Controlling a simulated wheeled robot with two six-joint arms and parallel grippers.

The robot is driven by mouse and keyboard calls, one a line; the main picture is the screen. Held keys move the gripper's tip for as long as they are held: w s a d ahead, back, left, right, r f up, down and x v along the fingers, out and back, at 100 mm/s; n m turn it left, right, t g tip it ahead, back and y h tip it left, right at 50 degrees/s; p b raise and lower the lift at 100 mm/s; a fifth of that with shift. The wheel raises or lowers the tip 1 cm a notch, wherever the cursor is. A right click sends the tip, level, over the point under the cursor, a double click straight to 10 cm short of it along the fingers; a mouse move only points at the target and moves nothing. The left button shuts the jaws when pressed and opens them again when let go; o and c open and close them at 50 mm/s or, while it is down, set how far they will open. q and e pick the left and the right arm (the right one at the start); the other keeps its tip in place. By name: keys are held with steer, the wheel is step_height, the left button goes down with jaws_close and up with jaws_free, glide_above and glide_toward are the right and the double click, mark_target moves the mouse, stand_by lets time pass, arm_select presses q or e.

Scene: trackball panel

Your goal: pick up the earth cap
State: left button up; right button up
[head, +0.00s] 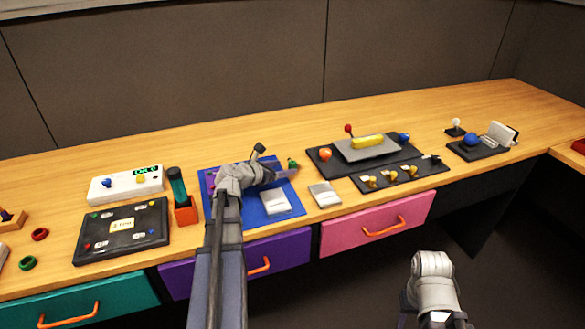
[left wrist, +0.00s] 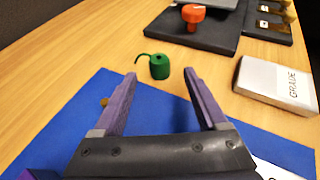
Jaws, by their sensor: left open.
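A small green cap with a thin curved tether, which looks like the earth cap (left wrist: 159,67), sits on the wood just past the blue mat (left wrist: 60,140) in the left wrist view. In the head view the green cap (head: 292,162) is at the mat's back right corner. My left gripper (head: 288,173) is open and empty over the blue mat (head: 268,217). In the left wrist view its two purple fingers (left wrist: 160,78) point at the cap, which shows between and beyond their tips. Only part of my right arm shows at lower right; its fingers are not seen.
A light block (left wrist: 277,82) marked GRADE lies right of the cap. A dark panel (left wrist: 210,30) with an orange-red knob (left wrist: 193,14) stands behind it. In the head view a green cylinder in an orange holder (head: 186,214) is left of the mat.

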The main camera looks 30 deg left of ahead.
mark_target(289, 165)
arm_select(q)
steer(key=shift+b+x, duration=0.9)
steer(key=shift+x, duration=1.75)
steer(key=shift+r, duration=0.1)
steer(key=shift+c, duration=0.3)
jaws_close()
